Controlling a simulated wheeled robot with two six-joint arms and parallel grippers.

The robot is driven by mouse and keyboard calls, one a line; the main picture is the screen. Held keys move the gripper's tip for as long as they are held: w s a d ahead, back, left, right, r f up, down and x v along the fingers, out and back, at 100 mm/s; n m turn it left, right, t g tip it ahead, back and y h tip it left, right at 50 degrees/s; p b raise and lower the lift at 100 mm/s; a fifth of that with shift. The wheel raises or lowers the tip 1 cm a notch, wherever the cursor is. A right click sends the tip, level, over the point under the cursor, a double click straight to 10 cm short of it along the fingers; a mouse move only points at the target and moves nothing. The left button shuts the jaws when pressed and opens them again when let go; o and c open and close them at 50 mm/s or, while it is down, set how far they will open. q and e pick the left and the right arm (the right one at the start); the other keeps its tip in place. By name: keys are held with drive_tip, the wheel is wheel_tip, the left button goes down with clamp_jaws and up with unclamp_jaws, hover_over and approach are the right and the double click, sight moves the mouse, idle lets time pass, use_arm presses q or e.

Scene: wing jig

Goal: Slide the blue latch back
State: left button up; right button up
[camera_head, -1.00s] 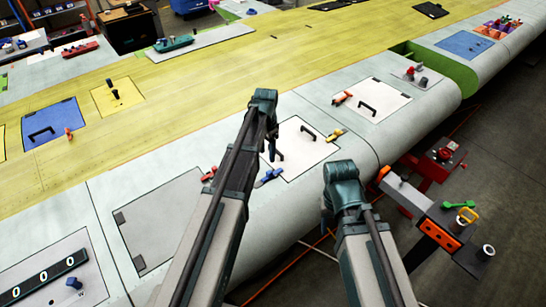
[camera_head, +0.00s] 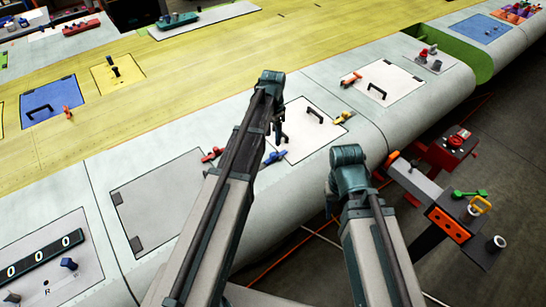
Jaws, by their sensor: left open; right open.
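The blue latch (camera_head: 274,157) sits on the wing skin at the near left edge of a white hatch panel (camera_head: 302,141) with a black handle (camera_head: 315,116). My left gripper (camera_head: 279,134) reaches over the panel's left side, just above and behind the blue latch in the picture; it looks open and holds nothing that I can see. My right gripper (camera_head: 330,208) is open and empty near the wing's rounded front edge, right of and below the latch. Its fingers are mostly hidden behind its own wrist.
A red latch (camera_head: 212,154) lies left of my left arm, and a yellow latch (camera_head: 345,117) is at the panel's right edge. A tool stand (camera_head: 449,225) with a red box (camera_head: 455,141) stands right of the wing.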

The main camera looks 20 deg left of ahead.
sight(273, 154)
use_arm(q)
wheel_tip(273, 154, down, 10)
drive_tip(key=b, duration=0.8)
drive_tip(key=shift+r, duration=0.25)
clamp_jaws()
idle(0.8)
